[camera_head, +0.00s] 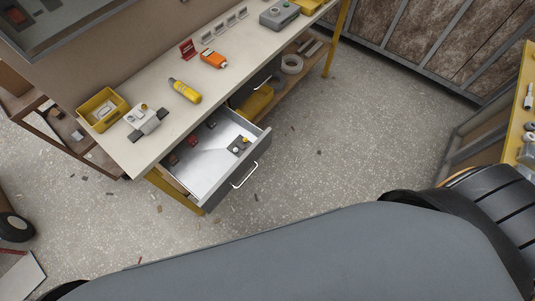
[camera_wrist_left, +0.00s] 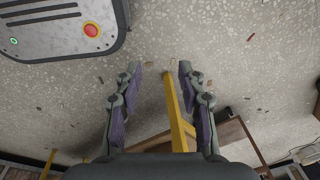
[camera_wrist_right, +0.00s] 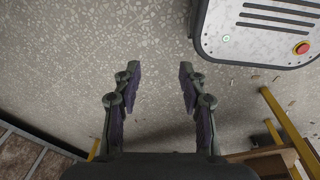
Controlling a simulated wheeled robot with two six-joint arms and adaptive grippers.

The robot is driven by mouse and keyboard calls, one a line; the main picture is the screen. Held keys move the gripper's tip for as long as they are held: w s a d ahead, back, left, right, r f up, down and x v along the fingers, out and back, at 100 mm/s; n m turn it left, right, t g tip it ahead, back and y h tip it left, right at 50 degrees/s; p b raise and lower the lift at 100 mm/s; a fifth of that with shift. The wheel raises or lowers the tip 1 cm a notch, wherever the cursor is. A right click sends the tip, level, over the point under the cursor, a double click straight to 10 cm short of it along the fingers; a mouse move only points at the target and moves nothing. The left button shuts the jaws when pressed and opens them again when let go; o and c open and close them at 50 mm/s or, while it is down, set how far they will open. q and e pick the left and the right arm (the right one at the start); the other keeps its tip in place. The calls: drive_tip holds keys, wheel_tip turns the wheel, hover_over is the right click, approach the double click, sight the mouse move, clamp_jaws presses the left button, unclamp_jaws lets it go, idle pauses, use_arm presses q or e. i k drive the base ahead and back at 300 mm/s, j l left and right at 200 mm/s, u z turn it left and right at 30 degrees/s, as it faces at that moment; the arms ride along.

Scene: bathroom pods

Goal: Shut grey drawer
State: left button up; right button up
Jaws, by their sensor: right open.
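The grey drawer (camera_head: 237,178) is pulled out from under the workbench in the head view. Its white inside shows, with a few small red and dark items and a grey piece in it. A pale bar handle (camera_head: 245,175) is on its dark grey front. Neither gripper shows in the head view. In the left wrist view my left gripper (camera_wrist_left: 157,68) is open and empty above the speckled floor. In the right wrist view my right gripper (camera_wrist_right: 159,68) is open and empty above the floor. The drawer cannot be made out in either wrist view.
The workbench (camera_head: 150,170) has yellow legs and carries a yellow bin (camera_head: 103,109), a yellow bottle (camera_head: 185,91) and an orange device (camera_head: 213,59). A yellow-edged table (camera_head: 520,100) stands at the right. The floor (camera_head: 320,155) in front of the drawer is clear apart from small scraps.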

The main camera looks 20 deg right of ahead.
sight(208, 169)
drive_tip(key=l+u, duration=0.1)
drive_tip(key=u, duration=0.4)
drive_tip(key=l+u, duration=0.15)
drive_tip(key=u, duration=0.3)
drive_tip(key=k+l+u, duration=0.2)
drive_tip(key=l, duration=0.25)
drive_tip(key=l+u, duration=0.2)
drive_tip(key=l, duration=0.2)
drive_tip(key=k+l+u, duration=0.25)
drive_tip(key=l, duration=0.15)
drive_tip(key=k+l+u, duration=0.2)
drive_tip(key=l, duration=0.15)
drive_tip(key=k+l, duration=0.1)
drive_tip(key=l, duration=0.15)
